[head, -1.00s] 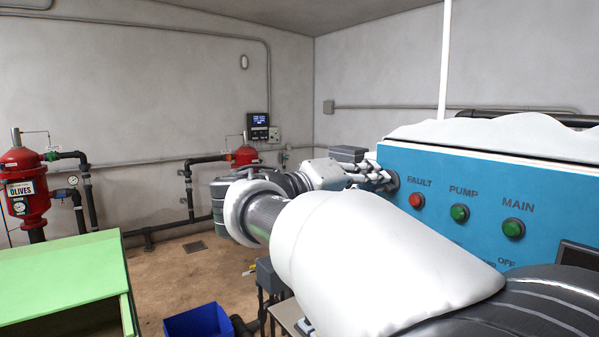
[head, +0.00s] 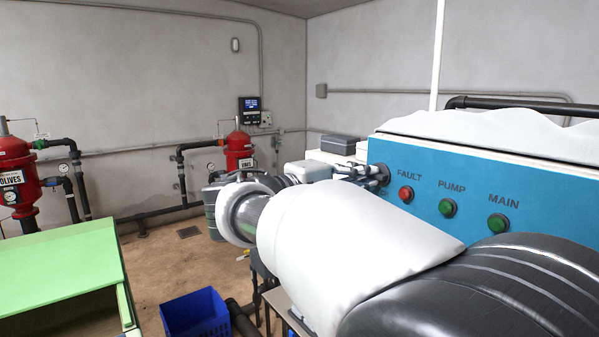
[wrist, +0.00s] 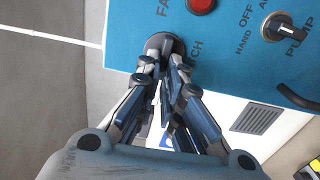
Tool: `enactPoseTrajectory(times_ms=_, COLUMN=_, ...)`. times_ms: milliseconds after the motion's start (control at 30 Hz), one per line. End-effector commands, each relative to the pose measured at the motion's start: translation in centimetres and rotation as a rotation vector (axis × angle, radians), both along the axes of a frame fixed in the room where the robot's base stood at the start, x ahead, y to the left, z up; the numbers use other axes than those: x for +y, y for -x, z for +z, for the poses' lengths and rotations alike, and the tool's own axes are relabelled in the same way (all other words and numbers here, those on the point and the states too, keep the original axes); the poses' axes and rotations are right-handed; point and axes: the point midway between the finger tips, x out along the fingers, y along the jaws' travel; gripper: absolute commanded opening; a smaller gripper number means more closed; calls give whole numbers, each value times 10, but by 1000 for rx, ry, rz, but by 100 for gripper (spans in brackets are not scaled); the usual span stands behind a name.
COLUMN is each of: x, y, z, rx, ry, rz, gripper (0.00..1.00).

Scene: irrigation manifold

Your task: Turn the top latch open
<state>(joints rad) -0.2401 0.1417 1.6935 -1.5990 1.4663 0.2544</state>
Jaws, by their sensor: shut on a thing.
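The top latch (wrist: 165,42) is a dark round knob at the corner of the blue panel (wrist: 225,60), beside partly hidden lettering that ends in "TCH". In the head view the latch (head: 383,175) shows at the panel's upper left edge. My gripper (wrist: 163,66) is shut on the latch, its linked fingers meeting at the knob and covering part of it. In the head view my gripper (head: 360,172) reaches the latch from the left. The fingers hide the latch's handle, so I cannot tell its exact angle.
The panel carries a red FAULT button (head: 406,193), green PUMP button (head: 447,208) and green MAIN button (head: 498,223). A pump selector switch (wrist: 283,27) sits near the latch. A green-topped bench (head: 60,265) and blue crate (head: 195,315) stand lower left.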

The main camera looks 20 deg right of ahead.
Motion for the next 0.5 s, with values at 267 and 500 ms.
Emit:
enactPoseTrajectory(times_ms=267, x=0, y=0, z=0, rx=5, ry=3, rz=0, gripper=0)
enactPoseTrajectory(times_ms=500, x=0, y=0, z=0, rx=4, ry=3, rz=0, gripper=17)
